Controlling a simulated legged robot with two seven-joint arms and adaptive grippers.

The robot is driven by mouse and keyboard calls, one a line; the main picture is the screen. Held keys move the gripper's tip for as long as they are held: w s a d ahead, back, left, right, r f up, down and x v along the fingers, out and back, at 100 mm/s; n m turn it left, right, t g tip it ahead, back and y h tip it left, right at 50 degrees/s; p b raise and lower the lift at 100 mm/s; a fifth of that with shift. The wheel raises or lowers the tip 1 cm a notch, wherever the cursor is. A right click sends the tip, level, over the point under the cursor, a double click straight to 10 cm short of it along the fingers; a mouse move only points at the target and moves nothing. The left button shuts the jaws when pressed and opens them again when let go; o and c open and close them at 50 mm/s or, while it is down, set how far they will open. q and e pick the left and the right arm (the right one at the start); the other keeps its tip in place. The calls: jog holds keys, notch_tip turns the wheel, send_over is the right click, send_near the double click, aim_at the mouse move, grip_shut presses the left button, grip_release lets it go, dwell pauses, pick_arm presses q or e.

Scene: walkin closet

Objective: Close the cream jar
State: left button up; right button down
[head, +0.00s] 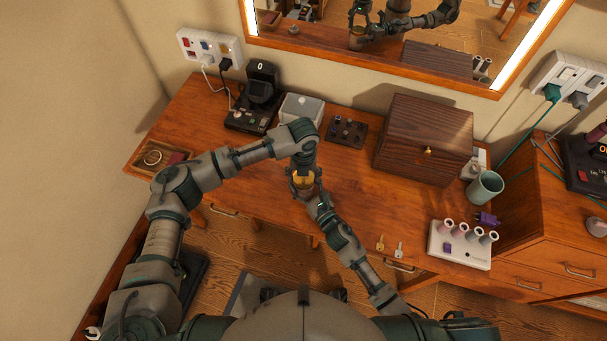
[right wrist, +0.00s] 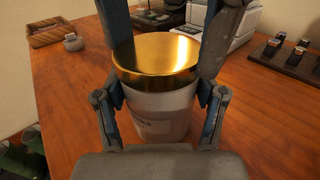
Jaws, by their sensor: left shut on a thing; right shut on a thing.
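The cream jar (right wrist: 160,115) is a pale grey tub with a dark printed label, upright in the right wrist view. Its gold lid (right wrist: 158,55) sits level on top, with no gap visible at the front; I cannot tell whether it is screwed tight. In the head view the lid (head: 306,180) shows between the arms near the desk's front edge. My left gripper (head: 303,181) comes from above, shut on the lid, its fingers at the lid's sides. My right gripper (right wrist: 160,112) is shut on the jar body from the front. The jar's base is hidden.
A wooden box (head: 425,140), a small dark rack (head: 346,131) and a white box (head: 302,110) stand behind. A wooden tray (head: 150,160) lies at the left. Keys (head: 390,246), a green cup (head: 485,188) and a white holder (head: 460,248) are at the right.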

pick_arm(q)
jog(key=m, duration=0.5)
jog(key=shift+w+a, duration=0.1)
jog(key=shift+w, duration=0.1)
jog(key=m, duration=0.4)
pick_arm(e)
jog(key=shift+f, duration=0.1)
pick_arm(q)
jog(key=o, duration=0.9)
jog(key=shift+o, duration=0.2)
jog(key=shift+s+r, duration=0.15)
jog(key=shift+r, duration=2.15)
